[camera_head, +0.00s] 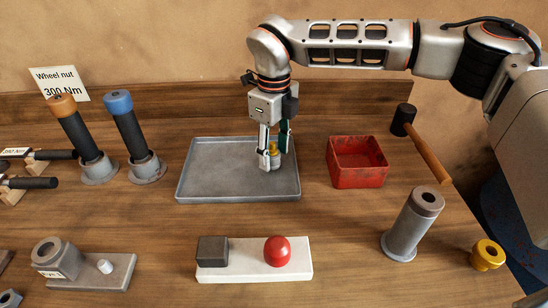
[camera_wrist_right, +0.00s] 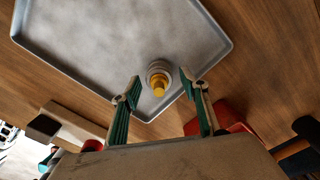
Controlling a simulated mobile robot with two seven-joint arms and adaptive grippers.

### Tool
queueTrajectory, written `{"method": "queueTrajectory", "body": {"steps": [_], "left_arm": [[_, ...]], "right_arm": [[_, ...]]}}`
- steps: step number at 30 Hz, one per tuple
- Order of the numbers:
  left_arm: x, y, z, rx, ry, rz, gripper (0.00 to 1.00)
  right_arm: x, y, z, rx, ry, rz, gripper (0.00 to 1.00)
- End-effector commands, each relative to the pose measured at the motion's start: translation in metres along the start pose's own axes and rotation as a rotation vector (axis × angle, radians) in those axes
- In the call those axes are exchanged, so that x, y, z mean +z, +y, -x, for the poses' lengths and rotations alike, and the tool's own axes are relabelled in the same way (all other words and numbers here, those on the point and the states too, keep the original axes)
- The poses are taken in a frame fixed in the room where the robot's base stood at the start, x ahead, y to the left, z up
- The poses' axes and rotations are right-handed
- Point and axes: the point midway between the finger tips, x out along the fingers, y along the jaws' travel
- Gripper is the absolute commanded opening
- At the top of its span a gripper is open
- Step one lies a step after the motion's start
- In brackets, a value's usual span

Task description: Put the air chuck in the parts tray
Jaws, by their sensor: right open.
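The air chuck (camera_head: 275,162), a small grey metal piece with a yellow top, is upright on the floor of the grey parts tray (camera_head: 205,182), near its right front corner. It also shows in the right wrist view (camera_wrist_right: 158,72), close to a corner of the tray (camera_wrist_right: 75,88). My right gripper (camera_head: 275,154) points down over the tray with its fingers on either side of the chuck. In the right wrist view my right gripper (camera_wrist_right: 162,88) is open, with a gap between each finger and the chuck. My left gripper is not in view.
A red bin (camera_head: 357,175) stands right of the tray, with a mallet (camera_head: 428,145) beyond it. A grey cylinder (camera_head: 412,225) and yellow ring (camera_head: 487,255) are front right. A white block with a red knob (camera_head: 255,272) lies in front. Two tall handled tools (camera_head: 125,125) stand left.

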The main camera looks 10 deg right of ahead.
Motion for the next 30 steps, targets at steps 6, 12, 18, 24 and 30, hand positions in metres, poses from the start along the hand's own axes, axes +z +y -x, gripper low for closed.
{"method": "queueTrajectory", "body": {"steps": [6, 12, 18, 24, 30], "left_arm": [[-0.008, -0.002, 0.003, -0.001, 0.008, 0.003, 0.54], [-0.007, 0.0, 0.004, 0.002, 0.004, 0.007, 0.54], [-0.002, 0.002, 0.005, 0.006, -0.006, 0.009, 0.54], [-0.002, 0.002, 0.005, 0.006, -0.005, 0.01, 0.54], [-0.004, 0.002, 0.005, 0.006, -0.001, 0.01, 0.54]], "right_arm": [[0.001, 0.0, 0.053, -0.005, -0.007, -0.002, 0.44], [0.001, 0.0, 0.089, -0.003, -0.005, -0.001, 0.44], [0.0, 0.0, 0.107, -0.002, -0.003, -0.001, 0.44], [0.0, 0.0, 0.11, -0.001, -0.002, 0.0, 0.44], [0.0, 0.0, 0.11, -0.001, -0.002, 0.0, 0.44]]}}
